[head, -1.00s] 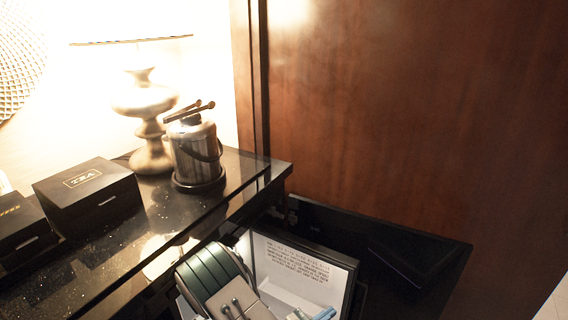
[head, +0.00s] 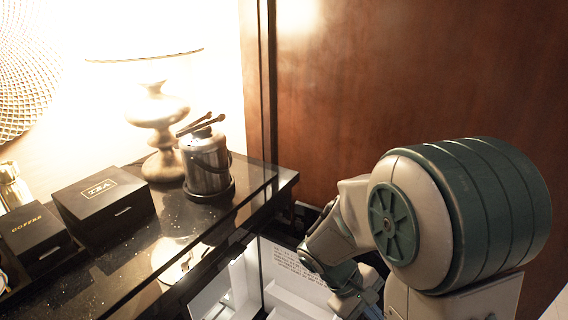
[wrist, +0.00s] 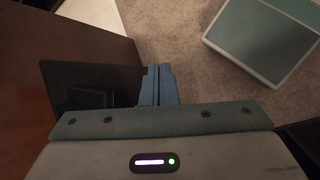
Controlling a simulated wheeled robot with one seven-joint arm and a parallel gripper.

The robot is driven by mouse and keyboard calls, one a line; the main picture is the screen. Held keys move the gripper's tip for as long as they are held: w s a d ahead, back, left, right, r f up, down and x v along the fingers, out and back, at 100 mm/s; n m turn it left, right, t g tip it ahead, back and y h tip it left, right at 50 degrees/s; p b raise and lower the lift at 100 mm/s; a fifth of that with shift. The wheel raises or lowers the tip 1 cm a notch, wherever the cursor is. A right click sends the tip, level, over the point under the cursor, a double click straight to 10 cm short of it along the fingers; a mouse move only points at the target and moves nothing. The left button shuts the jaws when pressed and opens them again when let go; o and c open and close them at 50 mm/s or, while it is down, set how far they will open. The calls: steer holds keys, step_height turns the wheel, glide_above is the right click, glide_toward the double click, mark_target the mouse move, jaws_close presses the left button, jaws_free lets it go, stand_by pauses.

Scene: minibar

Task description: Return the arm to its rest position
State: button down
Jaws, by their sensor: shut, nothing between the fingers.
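My gripper (wrist: 158,84) shows in the wrist view with its two blue fingers together and nothing between them. It points down over the carpet and the edge of a dark panel. In the head view my arm is raised and folded at the right, in front of the brown wood panel. The gripper's fingertips are hidden in the head view.
A black counter (head: 140,235) at left holds a tea box (head: 103,200), a coffee box (head: 36,238), a metal ice bucket (head: 206,165) and a lamp (head: 158,125). Below it an open minibar (head: 290,285) shows a white interior.

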steer(key=s+a+r+m+t+y+p, duration=0.2)
steer(key=r+m+y, duration=0.1)
steer(key=r, duration=0.4)
steer(key=s+a+r+m+t+y+p, duration=0.1)
steer(key=s+a+r+m+t+y, duration=0.1)
steer(key=r, duration=0.5)
steer(key=shift+s+r+m+t+y+p, duration=0.3)
steer(key=shift+s+m+t+y, duration=0.3)
steer(key=shift+m+y, duration=0.5)
steer(key=shift+d, duration=0.15)
